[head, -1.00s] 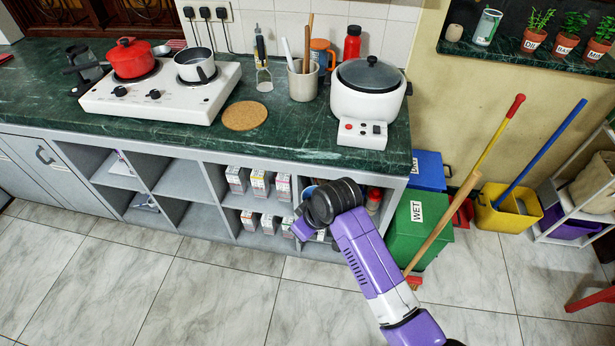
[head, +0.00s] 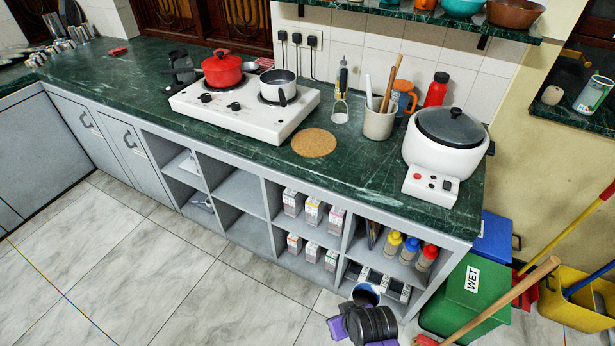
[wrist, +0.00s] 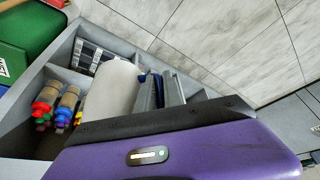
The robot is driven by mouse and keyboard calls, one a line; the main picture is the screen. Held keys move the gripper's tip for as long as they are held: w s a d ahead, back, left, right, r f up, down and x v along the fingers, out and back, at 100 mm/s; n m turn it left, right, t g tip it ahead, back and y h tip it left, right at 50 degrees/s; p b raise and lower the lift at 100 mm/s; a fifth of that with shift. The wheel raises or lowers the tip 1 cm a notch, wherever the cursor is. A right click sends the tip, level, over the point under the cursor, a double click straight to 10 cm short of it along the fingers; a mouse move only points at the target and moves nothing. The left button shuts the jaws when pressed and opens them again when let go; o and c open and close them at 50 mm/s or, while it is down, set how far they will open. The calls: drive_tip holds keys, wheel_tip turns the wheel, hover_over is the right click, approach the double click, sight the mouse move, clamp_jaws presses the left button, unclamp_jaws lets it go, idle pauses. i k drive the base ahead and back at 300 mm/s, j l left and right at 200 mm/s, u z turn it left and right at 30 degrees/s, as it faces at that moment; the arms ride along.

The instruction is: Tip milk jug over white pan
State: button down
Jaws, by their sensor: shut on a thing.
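The milk jug, a white vessel with a blue rim (head: 366,293), is at the bottom of the head view, in front of the lower shelves. Its white side (wrist: 112,92) shows in the wrist view. My gripper (wrist: 163,90) is shut on it, with the grey fingers at its blue-edged part, probably the handle. In the head view my dark wrist hides the fingers and much of the jug. I cannot tell what is in the jug. The white pan (head: 279,91) stands on the right burner of the white hob, well above and left of my gripper in the head view.
A red pot (head: 222,70) stands on the hob's (head: 245,115) left burner. A cork mat (head: 313,143), a utensil crock (head: 379,122) and a rice cooker (head: 446,140) are on the green counter. Bottles and cartons fill nearby shelves. A green bin (head: 475,295) stands right. Floor at left is clear.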

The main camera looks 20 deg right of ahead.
sight(278, 86)
drive_tip(key=i+j+z, duration=0.25)
drive_tip(key=j+z, duration=0.25)
drive_tip(key=i+j+z, duration=0.1)
drive_tip(key=j+z, duration=0.15)
drive_tip(key=j, duration=0.15)
drive_tip(key=i+j+z, duration=0.1)
drive_tip(key=j, duration=0.5)
drive_tip(key=i+j+z, duration=0.1)
drive_tip(key=j, duration=0.5)
drive_tip(key=j+z, duration=0.1)
drive_tip(key=j, duration=0.5)
drive_tip(key=i+j, duration=0.1)
drive_tip(key=j, duration=1.2)
drive_tip(key=i+j, duration=0.15)
drive_tip(key=j, duration=0.55)
